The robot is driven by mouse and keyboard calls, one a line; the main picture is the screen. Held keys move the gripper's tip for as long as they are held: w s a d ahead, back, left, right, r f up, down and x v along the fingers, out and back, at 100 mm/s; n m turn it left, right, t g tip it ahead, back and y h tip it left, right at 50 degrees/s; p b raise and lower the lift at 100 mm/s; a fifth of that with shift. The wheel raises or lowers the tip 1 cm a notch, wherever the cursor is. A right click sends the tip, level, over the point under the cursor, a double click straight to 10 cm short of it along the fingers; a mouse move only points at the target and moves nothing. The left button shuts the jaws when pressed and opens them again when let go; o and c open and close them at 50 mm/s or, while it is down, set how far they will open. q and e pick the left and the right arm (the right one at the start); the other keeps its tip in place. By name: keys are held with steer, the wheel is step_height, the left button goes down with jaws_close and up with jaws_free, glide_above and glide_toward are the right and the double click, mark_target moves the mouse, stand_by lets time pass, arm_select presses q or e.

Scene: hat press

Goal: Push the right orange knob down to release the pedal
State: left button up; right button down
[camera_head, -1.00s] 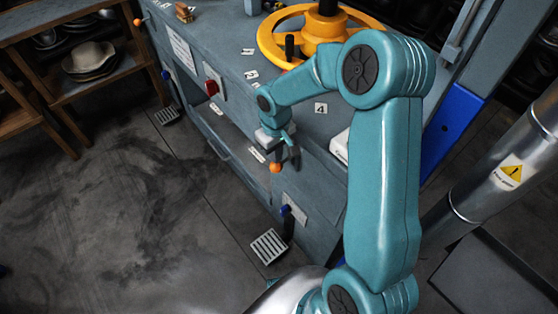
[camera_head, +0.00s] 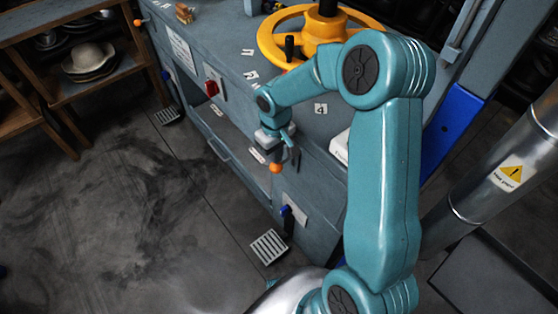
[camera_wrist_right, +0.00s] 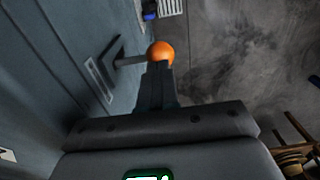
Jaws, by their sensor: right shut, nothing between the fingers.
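The right orange knob (camera_head: 275,168) is a small ball on the front of the grey-blue press cabinet. In the right wrist view the knob (camera_wrist_right: 161,53) sits at the end of a metal rod that comes out of a slotted plate (camera_wrist_right: 103,78). My right gripper (camera_head: 274,158) points down with its shut, empty fingers just above the knob. In the right wrist view its fingertips (camera_wrist_right: 156,68) meet the knob's edge; I cannot tell whether they touch. A slotted pedal (camera_head: 269,246) lies low in front of the cabinet, below the knob. My left gripper is not in view.
A yellow handwheel (camera_head: 275,42) stands on the cabinet top behind my right arm. Another orange knob (camera_head: 138,22) and pedal (camera_head: 167,115) are at the far left end. A wooden shelf with hats (camera_head: 90,62) stands left. The floor between is clear.

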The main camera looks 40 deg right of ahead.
steer(key=shift+f, duration=0.1)
stand_by(0.5)
steer(key=shift+f+b, duration=2.1)
steer(key=shift+f, duration=0.25)
steer(key=shift+r, duration=0.2)
step_height(320, 180, up, 8)
steer(key=p, duration=0.6)
